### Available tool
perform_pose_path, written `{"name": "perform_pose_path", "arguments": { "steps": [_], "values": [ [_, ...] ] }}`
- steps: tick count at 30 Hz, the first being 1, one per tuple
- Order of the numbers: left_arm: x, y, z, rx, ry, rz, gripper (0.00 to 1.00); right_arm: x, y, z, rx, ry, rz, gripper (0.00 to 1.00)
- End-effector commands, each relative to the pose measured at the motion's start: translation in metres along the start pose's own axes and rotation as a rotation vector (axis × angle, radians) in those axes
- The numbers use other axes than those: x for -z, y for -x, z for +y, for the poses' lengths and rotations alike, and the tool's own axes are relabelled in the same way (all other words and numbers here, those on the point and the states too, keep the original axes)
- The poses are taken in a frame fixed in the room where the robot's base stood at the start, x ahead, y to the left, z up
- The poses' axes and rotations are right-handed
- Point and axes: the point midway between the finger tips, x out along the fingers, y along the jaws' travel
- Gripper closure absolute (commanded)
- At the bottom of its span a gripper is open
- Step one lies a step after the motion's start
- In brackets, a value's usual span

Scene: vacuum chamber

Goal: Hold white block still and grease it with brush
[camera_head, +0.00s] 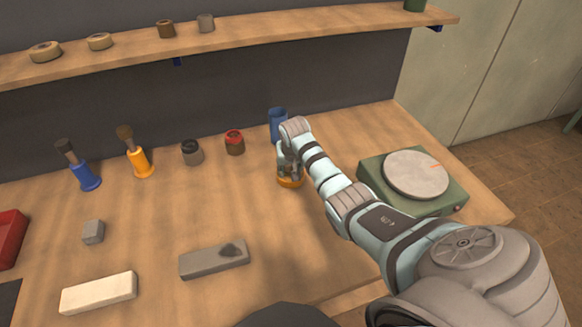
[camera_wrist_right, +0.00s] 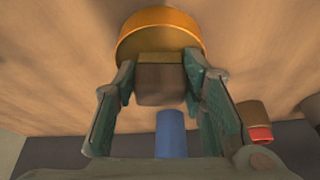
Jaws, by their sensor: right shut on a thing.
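The white block (camera_head: 98,292) lies flat at the front left of the table, with no gripper on it. A brush in a blue holder (camera_head: 87,178) and a brush in an orange holder (camera_head: 140,162) stand upright behind it. My right gripper (camera_head: 289,168) is far right of the block, low over the table. In the right wrist view its fingers (camera_wrist_right: 162,88) are shut on a brown block-shaped piece (camera_wrist_right: 162,86) with a tan band, above a round orange base (camera_wrist_right: 160,25). I cannot tell for certain what this piece is. My left gripper is out of view.
A blue cup (camera_head: 278,118) stands just behind my right gripper. A red-topped jar (camera_head: 235,145) and a grey jar (camera_head: 192,153) stand left of it.

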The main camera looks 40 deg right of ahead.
Motion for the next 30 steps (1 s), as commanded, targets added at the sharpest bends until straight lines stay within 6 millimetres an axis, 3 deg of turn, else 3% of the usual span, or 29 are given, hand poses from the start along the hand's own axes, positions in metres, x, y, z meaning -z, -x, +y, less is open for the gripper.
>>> {"name": "perform_pose_path", "arguments": {
  "steps": [30],
  "values": [
    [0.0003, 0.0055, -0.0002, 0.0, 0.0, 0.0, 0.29, -0.0018, -0.0018, 0.0, 0.0, 0.0, -0.003, 0.85]
  ]
}}
